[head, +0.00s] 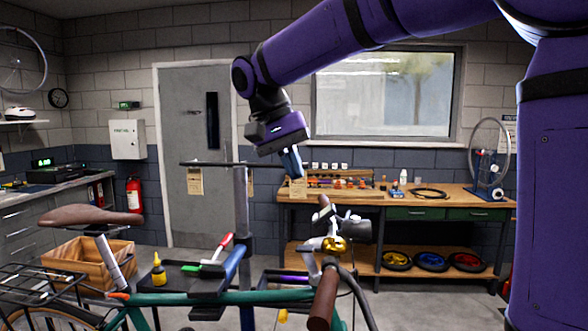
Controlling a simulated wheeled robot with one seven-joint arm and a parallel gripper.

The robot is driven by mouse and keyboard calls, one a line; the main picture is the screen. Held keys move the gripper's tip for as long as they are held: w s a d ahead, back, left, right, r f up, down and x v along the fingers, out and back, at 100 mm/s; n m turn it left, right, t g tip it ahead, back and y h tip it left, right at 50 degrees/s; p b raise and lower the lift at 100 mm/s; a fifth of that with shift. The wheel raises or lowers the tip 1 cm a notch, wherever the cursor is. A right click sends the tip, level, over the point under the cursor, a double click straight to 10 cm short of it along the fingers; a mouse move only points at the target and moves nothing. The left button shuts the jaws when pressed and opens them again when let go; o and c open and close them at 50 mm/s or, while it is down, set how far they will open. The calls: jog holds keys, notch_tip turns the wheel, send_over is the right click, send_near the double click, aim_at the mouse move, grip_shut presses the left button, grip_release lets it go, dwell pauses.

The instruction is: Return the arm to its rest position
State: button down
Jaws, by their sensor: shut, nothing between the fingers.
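My purple arm reaches across the top of the head view from the right. My gripper (291,163) hangs near the middle, pointing down, with its fingers shut and nothing held. It shows above the green bicycle (200,298) and its handlebar, apart from both as far as I can tell. The bicycle is held at a repair stand (242,215) whose upright and crossbar show just left of my gripper.
A tool tray (182,280) with a yellow bottle (158,270) and a red-handled tool (224,243) sits behind the frame. A wooden bench (450,192) lines the back wall. A wooden crate (68,252) stands left. The air above the handlebar looks clear.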

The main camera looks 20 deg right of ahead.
dwell(0.4)
jog(key=s+d+f+n+t+y, duration=0.1)
jog(key=s+d+f+n+t, duration=0.1)
jog(key=s, duration=0.4)
jog(key=s+d+f+n+t+y, duration=0.1)
jog(key=s+d+f+n+t, duration=0.1)
jog(key=s, duration=0.5)
jog(key=s+d+f+n+t+y, duration=0.1)
jog(key=s+d+f+n+t, duration=0.1)
jog(key=s+f, duration=0.3)
jog(key=shift+s+d+f+t+y, duration=0.35)
jog(key=shift+s+d+t, duration=0.3)
jog(key=shift+s, duration=0.5)
jog(key=shift+a, duration=0.1)
